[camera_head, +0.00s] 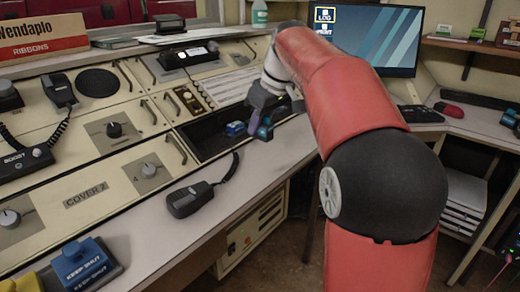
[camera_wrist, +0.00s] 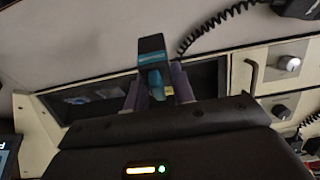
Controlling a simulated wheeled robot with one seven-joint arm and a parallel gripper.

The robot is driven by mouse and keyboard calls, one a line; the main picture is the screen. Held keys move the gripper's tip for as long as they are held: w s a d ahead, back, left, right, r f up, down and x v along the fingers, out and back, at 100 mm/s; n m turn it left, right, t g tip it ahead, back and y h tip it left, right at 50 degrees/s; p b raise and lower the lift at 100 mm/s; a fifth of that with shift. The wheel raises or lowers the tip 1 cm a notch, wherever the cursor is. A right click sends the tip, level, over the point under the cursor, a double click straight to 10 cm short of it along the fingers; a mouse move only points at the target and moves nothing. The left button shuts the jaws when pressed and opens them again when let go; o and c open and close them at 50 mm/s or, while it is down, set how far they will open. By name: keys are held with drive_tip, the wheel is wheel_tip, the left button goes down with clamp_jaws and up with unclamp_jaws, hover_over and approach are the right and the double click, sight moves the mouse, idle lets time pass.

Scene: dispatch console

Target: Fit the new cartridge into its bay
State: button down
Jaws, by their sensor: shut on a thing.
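My gripper (camera_head: 268,108) is shut on a dark cartridge with a teal band (camera_head: 264,130), above the console's front right edge. In the wrist view the cartridge (camera_wrist: 152,52) stands out between my two fingers (camera_wrist: 157,84). An open dark bay (camera_head: 208,138) lies in the console panel just left of my gripper. It also shows behind the fingers in the wrist view (camera_wrist: 208,76). A small blue thing (camera_head: 235,129) sits in the bay, apart from the held cartridge. My fingers hide part of the bay in the wrist view.
A black handset (camera_head: 188,200) with a coiled cord lies on the console ledge in front of the bay. A blue "keep shut" cover (camera_head: 84,264) is at the near left. A monitor (camera_head: 370,38) stands behind my arm. The ledge (camera_head: 262,172) right of the handset is clear.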

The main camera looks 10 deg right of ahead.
sight(270, 121)
drive_tip(key=shift+f+b, duration=0.4)
drive_tip(key=shift+f, duration=2.6)
drive_tip(key=shift+f, duration=0.1)
drive_tip(key=c, duration=1.2)
unclamp_jaws()
drive_tip(key=shift+o, duration=0.2)
drive_tip(key=shift+r, duration=0.2)
drive_tip(key=p+v, duration=0.1)
drive_tip(key=v, duration=1)
drive_tip(key=shift+s+d+r+p, duration=0.15)
drive_tip(key=shift+r+p, duration=0.2)
